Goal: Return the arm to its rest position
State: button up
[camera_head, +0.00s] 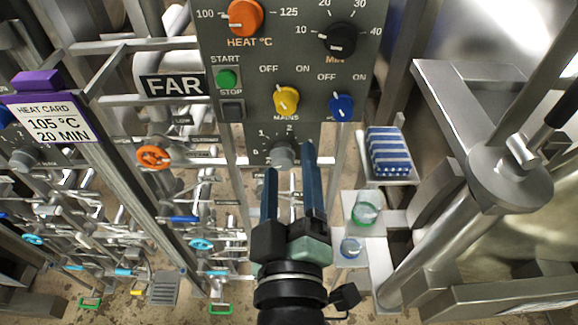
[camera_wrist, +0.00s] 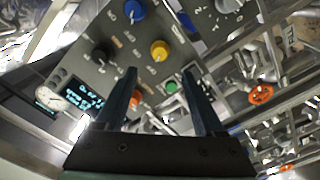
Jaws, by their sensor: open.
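My gripper (camera_head: 290,185) is open and empty. In the head view its two dark blue fingers point up at the lower edge of the grey control panel (camera_head: 240,150), near a grey knob (camera_head: 283,153) marked 1 and 2. One finger tip overlaps the panel's lower part in the picture; I cannot tell if it touches. In the wrist view the gripper (camera_wrist: 165,95) shows its fingers spread, with the panel's yellow knob (camera_wrist: 160,50), green button (camera_wrist: 172,87) and blue knob (camera_wrist: 134,10) beyond them.
An orange heat knob (camera_head: 245,17) and black minutes knob (camera_head: 338,39) sit higher on the panel. On the right are a striped blue cloth (camera_head: 388,152), a shelf with glass vessels (camera_head: 366,209) and a steel vessel with a handle (camera_head: 510,180). Pipes and an orange valve wheel (camera_head: 153,157) fill the left.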

dwell(0.4)
notch_tip(320, 180, up, 36)
jog(key=s+m+t, duration=0.2)
jog(key=m+t, duration=0.7)
jog(key=shift+s+a+f, duration=0.15)
jog(key=shift+s+f, duration=0.05)
jog(key=shift+f, duration=0.05)
